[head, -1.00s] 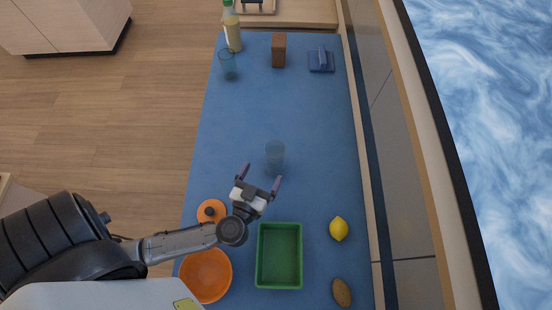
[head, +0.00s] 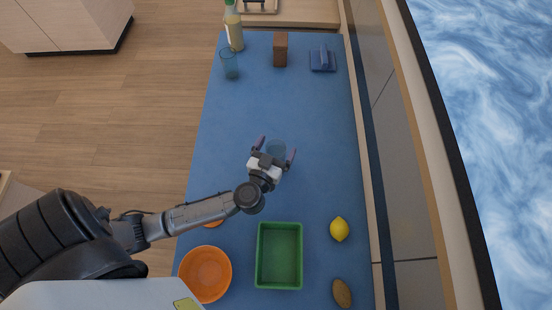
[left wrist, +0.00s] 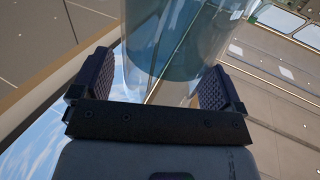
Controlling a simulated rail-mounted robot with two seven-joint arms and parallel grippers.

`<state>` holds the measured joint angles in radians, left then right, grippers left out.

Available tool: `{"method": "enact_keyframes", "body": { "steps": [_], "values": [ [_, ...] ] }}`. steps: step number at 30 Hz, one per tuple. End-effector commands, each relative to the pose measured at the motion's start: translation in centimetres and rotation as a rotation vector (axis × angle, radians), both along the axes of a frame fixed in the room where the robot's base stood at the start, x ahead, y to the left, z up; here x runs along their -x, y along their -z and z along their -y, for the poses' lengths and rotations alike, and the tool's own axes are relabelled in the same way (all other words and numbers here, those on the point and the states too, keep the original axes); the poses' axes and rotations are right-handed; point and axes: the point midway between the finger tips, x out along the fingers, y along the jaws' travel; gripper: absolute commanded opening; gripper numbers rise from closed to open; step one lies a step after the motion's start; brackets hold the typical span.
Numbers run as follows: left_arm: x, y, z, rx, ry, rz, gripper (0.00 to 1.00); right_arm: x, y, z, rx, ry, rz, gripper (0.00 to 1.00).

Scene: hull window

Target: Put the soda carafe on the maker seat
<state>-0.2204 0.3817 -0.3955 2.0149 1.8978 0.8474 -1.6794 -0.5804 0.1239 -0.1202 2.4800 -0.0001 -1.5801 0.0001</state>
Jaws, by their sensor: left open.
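A clear bluish vessel, which looks like the soda carafe (head: 277,147), stands upright on the blue table in the head view. My left gripper (head: 276,150) is open, with a finger on either side of it. In the left wrist view the clear vessel (left wrist: 178,45) stands between the open fingers of my left gripper (left wrist: 157,82); I cannot tell whether they touch it. A small blue square base with a raised part (head: 322,66), possibly the maker seat, is at the table's far right. My right gripper is not in view.
Another clear glass (head: 230,66), a bottle (head: 235,36) and a brown box (head: 280,50) stand at the far end. Nearer are a green tray (head: 279,283), an orange bowl (head: 205,274), a lemon (head: 340,229) and a brown oval item (head: 342,293). The table's middle beyond the carafe is clear.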

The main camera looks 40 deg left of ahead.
Motion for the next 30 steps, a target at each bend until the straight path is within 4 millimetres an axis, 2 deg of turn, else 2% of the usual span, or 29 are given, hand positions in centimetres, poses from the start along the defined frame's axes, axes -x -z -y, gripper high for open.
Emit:
{"method": "enact_keyframes", "body": {
  "steps": [6, 30],
  "values": [
    [-0.04, -0.02, -0.03, 0.000, 0.000, 0.000, 0.93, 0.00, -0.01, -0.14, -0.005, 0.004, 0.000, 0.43],
    [-0.02, -0.02, -0.02, 0.000, 0.000, 0.000, 0.16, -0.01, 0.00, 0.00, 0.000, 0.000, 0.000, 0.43]
  ]
}}
